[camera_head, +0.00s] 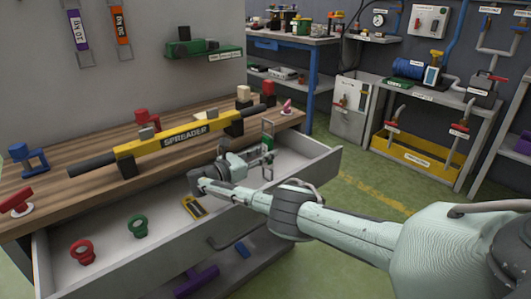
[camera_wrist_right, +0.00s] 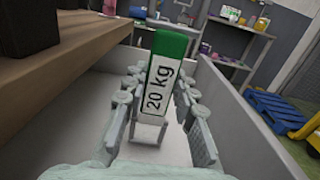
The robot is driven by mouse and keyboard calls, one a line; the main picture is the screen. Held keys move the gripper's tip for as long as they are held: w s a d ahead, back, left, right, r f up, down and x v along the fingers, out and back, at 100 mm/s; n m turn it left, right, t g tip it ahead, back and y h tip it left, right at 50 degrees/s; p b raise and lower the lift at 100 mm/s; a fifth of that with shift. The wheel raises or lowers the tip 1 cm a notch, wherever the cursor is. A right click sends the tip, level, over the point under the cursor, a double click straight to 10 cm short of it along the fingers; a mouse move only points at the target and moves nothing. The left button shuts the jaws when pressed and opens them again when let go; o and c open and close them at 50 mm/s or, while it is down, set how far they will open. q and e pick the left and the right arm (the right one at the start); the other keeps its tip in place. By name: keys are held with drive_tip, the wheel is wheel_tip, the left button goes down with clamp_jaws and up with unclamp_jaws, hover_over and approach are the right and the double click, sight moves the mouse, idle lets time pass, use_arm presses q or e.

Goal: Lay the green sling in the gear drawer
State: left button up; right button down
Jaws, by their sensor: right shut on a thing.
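The green sling (camera_wrist_right: 160,95), with a white "20 kg" label, stands upright between the fingers of my right gripper (camera_wrist_right: 156,88) in the right wrist view. My right gripper (camera_head: 262,148) is shut on it. In the head view the sling (camera_head: 268,128) shows small, with a grey frame-like end below, above the far right part of the gear drawer. The gear drawer (camera_head: 312,160) is pulled open below the wooden bench top; my right arm hides part of its inside. Whether the sling touches the drawer floor, I cannot tell. My left gripper is not in view.
In the drawer lie a red ring piece (camera_head: 82,252), a green ring piece (camera_head: 138,227) and a yellow-black item (camera_head: 194,207). The yellow spreader bar (camera_head: 180,138) lies on the bench top. The drawer's far right floor looks clear.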

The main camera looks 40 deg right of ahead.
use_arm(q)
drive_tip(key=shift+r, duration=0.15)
use_arm(e)
drive_tip(key=shift+f, duration=0.1)
drive_tip(key=c, duration=1.4)
unclamp_jaws()
drive_tip(key=shift+o, duration=0.9)
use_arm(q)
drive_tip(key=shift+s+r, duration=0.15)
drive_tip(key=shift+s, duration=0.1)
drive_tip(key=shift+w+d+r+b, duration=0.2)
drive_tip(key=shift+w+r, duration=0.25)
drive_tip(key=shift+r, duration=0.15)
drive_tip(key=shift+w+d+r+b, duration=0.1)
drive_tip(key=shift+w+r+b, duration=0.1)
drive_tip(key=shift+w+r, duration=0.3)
use_arm(e)
drive_tip(key=s+a, duration=0.1)
drive_tip(key=a, duration=1.1)
